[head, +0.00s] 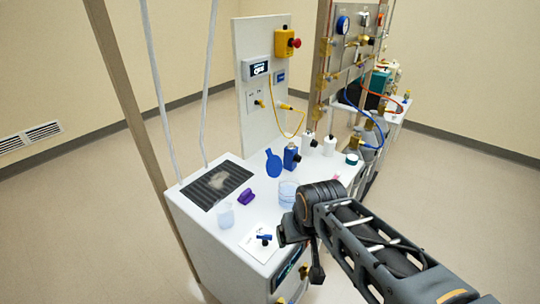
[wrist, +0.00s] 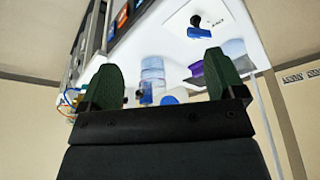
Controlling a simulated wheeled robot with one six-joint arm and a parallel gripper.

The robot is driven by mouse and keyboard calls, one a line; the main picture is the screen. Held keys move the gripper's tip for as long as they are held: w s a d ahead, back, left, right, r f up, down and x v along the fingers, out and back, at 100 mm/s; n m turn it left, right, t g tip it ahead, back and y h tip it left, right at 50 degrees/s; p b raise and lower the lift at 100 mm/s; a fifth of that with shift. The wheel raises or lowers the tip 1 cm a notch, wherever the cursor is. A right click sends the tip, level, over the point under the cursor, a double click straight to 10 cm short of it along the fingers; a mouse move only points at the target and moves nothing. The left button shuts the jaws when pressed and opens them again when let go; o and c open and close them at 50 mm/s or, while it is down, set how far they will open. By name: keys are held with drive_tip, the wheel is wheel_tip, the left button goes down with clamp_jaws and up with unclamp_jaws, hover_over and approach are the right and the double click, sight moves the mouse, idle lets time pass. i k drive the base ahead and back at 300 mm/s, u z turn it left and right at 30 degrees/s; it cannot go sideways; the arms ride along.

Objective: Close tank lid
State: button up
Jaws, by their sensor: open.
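I cannot tell for sure which thing is the tank lid. A white square plate (head: 260,243) with a blue handle (head: 264,238) lies at the bench's near end; the plate (wrist: 228,22) and handle (wrist: 200,33) also show in the wrist view. A flat blue round piece (head: 273,163) stands behind a clear cylindrical vessel (head: 288,192). The vessel also shows in the wrist view (wrist: 152,72). My gripper (wrist: 164,82) is open, with nothing between its green fingers. In the head view my arm's end is right of the plate and hides part of the bench.
The white bench (head: 190,211) holds a dark grille (head: 217,184), a small clear beaker (head: 225,214), a purple piece (head: 247,196) and a blue bottle (head: 291,158). An upright panel (head: 262,80) stands behind. The floor at left (head: 90,210) is clear.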

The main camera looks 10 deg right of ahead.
sight(274, 164)
drive_tip(key=k, duration=0.5)
drive_tip(key=u, duration=1.9)
drive_tip(key=i, duration=2.9)
drive_tip(key=z, duration=3)
drive_tip(key=i, duration=0.5)
drive_tip(key=z, duration=0.05)
